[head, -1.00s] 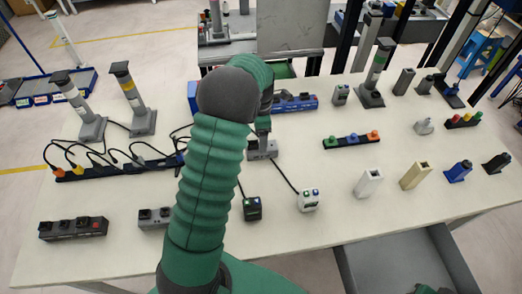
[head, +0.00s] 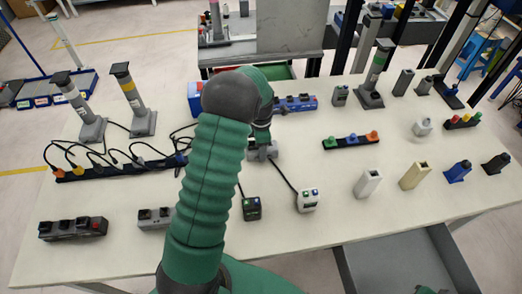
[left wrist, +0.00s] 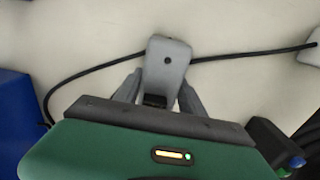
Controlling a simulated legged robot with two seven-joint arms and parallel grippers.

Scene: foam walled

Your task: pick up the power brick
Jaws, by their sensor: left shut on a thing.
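The power brick (left wrist: 168,62) is a light grey block with a black cable running out to each side in the left wrist view. My left gripper (left wrist: 161,80) has one grey finger on each side of it and is shut on it. In the head view the brick (head: 262,153) shows just below my left gripper (head: 261,141), partly covered by it. I cannot tell whether the brick is clear of the table. My right gripper is not in view.
The pale table (head: 300,235) bears a black adapter (head: 252,208) and a white adapter (head: 308,200) in front of the brick. A blue box (left wrist: 18,120) is close on the left. Black cables and power strips lie on the left; several upright blocks stand on the right.

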